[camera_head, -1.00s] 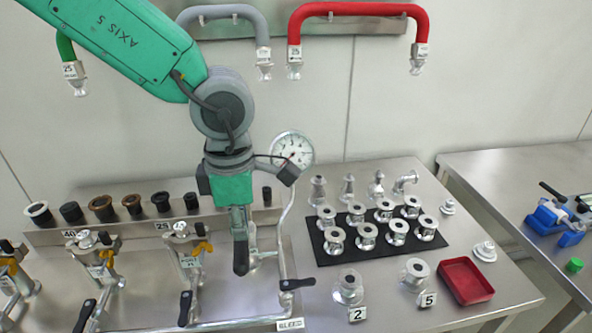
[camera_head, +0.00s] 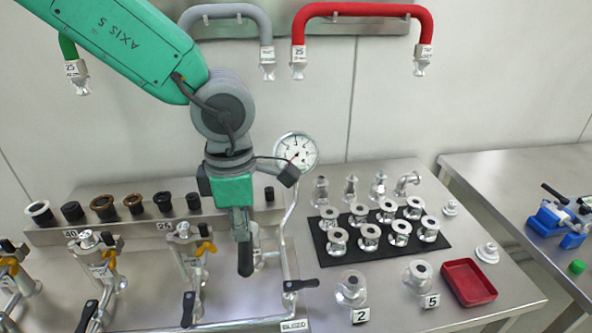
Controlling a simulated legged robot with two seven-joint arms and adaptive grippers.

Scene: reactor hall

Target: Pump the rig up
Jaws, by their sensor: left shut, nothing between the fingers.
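My left gripper (camera_head: 245,262) points down, shut and empty, over the pipework rig left of the gauge riser. It hides the fitting behind it, and I cannot tell whether it touches that fitting. A round pressure gauge (camera_head: 296,152) with a white dial stands on a bent pipe behind the gripper. A black-handled lever (camera_head: 301,285) sits low on that pipe, above a label (camera_head: 294,325) that seems to read BLEED. Two valve assemblies, one in the middle (camera_head: 190,258) and one further left (camera_head: 103,255), have yellow parts and black handles. My right gripper is out of view.
A black mat (camera_head: 322,257) holds several metal flanged fittings. A red tray (camera_head: 468,282) lies right of the tags 2 (camera_head: 361,315) and 5 (camera_head: 431,300). Red (camera_head: 365,9) and grey (camera_head: 222,11) hoses hang on the wall. A rack (camera_head: 50,235) holds several rings.

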